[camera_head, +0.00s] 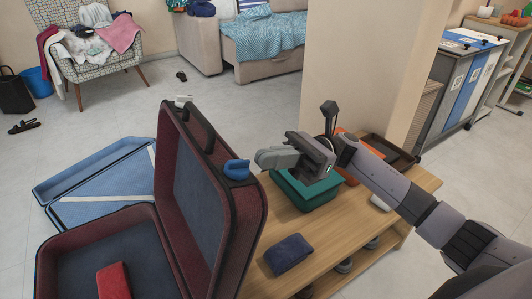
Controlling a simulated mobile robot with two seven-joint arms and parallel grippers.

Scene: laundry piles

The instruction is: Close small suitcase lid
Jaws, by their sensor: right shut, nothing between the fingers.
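A dark red suitcase (62,240) stands open at the lower left. Its lid (222,213) is raised steeply, with the blue lining facing left and a dark handle on its upper edge. A folded red cloth (114,281) lies in its base. Behind it a blue suitcase or case (93,172) lies open on the floor. My right gripper (262,158) is shut and empty, just right of the raised lid's rim, near a blue piece (236,169) on that rim. I cannot tell whether it touches. My left gripper is not in view.
A clothes-covered chair (90,60) is at the back left.

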